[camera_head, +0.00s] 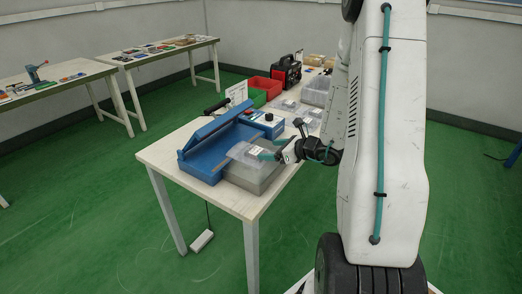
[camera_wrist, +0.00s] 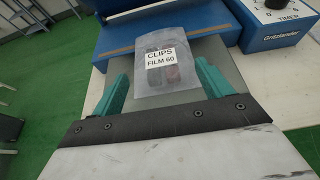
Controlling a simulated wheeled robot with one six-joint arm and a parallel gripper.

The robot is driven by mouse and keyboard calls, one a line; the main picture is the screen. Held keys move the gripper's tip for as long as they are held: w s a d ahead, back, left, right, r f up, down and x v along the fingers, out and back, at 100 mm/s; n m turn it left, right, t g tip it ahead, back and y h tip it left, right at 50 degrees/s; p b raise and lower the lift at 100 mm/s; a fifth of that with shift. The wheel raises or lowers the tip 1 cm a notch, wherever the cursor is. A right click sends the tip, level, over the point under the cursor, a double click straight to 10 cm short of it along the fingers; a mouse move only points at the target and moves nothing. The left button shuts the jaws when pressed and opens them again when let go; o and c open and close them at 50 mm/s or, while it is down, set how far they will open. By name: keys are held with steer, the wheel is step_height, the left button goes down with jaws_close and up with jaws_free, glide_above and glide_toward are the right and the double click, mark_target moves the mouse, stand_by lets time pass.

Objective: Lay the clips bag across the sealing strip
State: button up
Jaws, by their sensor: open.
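The clips bag (camera_wrist: 160,78) is a clear flat pouch with a white label reading "CLIPS FILM 60" and dark contents. It lies between the teal fingers of my gripper (camera_wrist: 163,76), which is open, with a gap on each side. The bag's far end overlaps the brownish sealing strip (camera_wrist: 122,51) of the blue sealer (camera_head: 205,165); the strip shows on both sides of it. The bag's near part is over the grey platform (camera_head: 255,178). In the head view the bag (camera_head: 243,151) and my gripper (camera_head: 277,154) are above the platform's near side. The sealer's lid is raised.
A timer dial (camera_wrist: 275,4) is on the sealer's right. Further clear bags (camera_head: 285,104), a red bin (camera_head: 262,86), a green bin (camera_head: 256,98) and a black machine (camera_head: 287,71) stand behind on the white table (camera_head: 160,153). Two side tables are at the left.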

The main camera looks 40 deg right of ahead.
steer(key=s+a+r+n+g+y, duration=0.3)
steer(key=s+a+r+n+g, duration=0.15)
steer(key=a+r+n, duration=0.45)
steer(key=s+a+r+n+g+y, duration=0.2)
steer(key=s+a+r+n+g, duration=0.4)
steer(key=a, duration=0.5)
steer(key=s+a+r+n+g+h, duration=0.25)
steer(key=s+a+n, duration=0.25)
steer(key=s+n, duration=0.45)
steer(key=s+d+r+n+t+h, duration=0.1)
steer(key=s+d+r+n+h, duration=0.2)
steer(key=s+n+h, duration=0.4)
steer(key=shift+s+d+r+t, duration=0.15)
steer(key=shift+s+d+t, duration=0.15)
steer(key=shift+s, duration=0.15)
steer(key=shift+n, duration=0.25)
